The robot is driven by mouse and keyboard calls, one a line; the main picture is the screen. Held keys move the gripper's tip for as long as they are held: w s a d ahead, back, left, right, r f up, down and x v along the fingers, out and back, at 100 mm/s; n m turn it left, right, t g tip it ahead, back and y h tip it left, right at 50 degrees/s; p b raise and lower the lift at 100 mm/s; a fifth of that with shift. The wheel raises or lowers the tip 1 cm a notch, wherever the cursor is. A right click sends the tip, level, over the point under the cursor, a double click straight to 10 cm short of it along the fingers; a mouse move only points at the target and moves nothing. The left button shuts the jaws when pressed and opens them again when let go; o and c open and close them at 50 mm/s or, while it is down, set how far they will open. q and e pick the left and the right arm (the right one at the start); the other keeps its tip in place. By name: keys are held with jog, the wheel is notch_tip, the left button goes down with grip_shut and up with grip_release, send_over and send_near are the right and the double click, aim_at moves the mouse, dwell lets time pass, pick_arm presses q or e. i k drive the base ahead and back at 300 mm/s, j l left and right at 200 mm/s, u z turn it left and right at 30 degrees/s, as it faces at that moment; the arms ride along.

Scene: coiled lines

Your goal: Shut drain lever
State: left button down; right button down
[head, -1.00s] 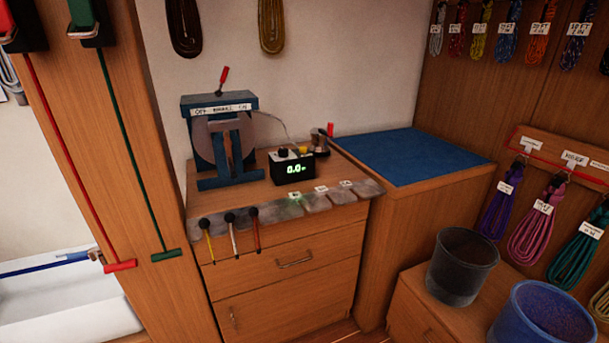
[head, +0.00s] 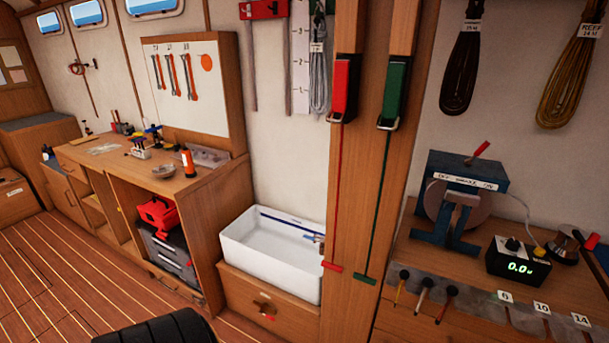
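A white sink basin (head: 262,262) stands left of the wooden post, on a wooden cabinet. A small red-tipped lever (head: 267,314) on a brass-coloured fitting sits on the cabinet front below the basin. It looks like the drain lever, but it is too small to tell its position clearly. A blue bar (head: 290,222) lies along the basin's back edge, with a small metal fitting at its right end. Neither of my grippers is in view.
The wooden post (head: 352,200) carries hanging red (head: 341,90) and green (head: 393,95) handles with cords. Right is a counter with a digital meter (head: 517,264). The plank floor (head: 50,285) at left is clear.

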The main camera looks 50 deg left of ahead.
aim_at(260, 312)
jog(key=u, duration=2)
